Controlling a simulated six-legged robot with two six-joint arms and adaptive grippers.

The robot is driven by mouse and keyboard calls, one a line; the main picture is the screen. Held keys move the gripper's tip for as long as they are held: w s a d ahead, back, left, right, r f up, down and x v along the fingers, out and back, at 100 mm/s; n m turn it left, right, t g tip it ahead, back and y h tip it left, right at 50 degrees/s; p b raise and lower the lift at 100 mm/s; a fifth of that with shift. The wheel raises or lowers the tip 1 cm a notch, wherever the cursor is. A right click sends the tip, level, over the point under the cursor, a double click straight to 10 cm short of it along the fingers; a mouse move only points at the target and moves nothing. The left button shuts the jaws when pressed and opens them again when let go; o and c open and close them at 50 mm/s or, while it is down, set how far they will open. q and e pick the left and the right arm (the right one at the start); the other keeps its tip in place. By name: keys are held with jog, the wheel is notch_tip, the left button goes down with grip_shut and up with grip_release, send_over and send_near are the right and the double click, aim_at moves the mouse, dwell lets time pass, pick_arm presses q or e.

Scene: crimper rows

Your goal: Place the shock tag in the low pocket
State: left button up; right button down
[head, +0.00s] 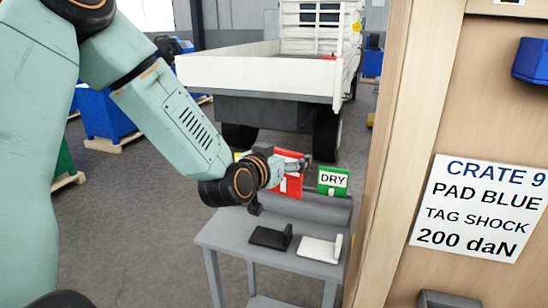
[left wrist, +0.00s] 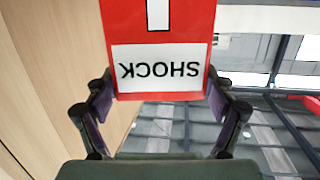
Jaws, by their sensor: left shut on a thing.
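The red shock tag (left wrist: 160,70) fills the top middle of the left wrist view, its white SHOCK label upside down there. It shows in the head view as a red card (head: 291,186), partly hidden by my left gripper (head: 300,164). My left gripper is shut on the tag, one finger at each side edge. I cannot tell whether the tag still touches the rack behind it. A grey ledge-like part (head: 445,299) shows low on the wooden crate; it may be the low pocket, but the frame cuts it off. My right gripper is not in view.
A green DRY tag (head: 333,181) stands right of the red one at the back of the grey table (head: 225,237). Black (head: 270,238) and white (head: 318,249) holders sit on it. The wooden crate (head: 410,120), with its label sheet (head: 480,208), rises at the right.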

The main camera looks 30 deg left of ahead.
pick_arm(q)
jog(key=s+d+f+m+h+b, duration=0.2)
jog(key=s+d+f+h+b, duration=0.1)
jog(key=f, duration=0.7)
jog(key=s+d+f+m+g+h+b, duration=0.1)
jog(key=s+d+f+m+h+b, duration=0.1)
jog(key=s+d+f+b, duration=0.4)
jog(key=s+d+f+m+g+h+b, duration=0.1)
jog(key=s+d+f+b, duration=0.4)
jog(key=f, duration=1)
jog(key=s+m+h+b, duration=0.1)
jog(key=s+h+b, duration=0.1)
jog(key=b, duration=0.2)
jog(key=shift+d+f+m+h, duration=0.2)
jog(key=shift+m+h, duration=0.1)
jog(key=shift+h, duration=0.1)
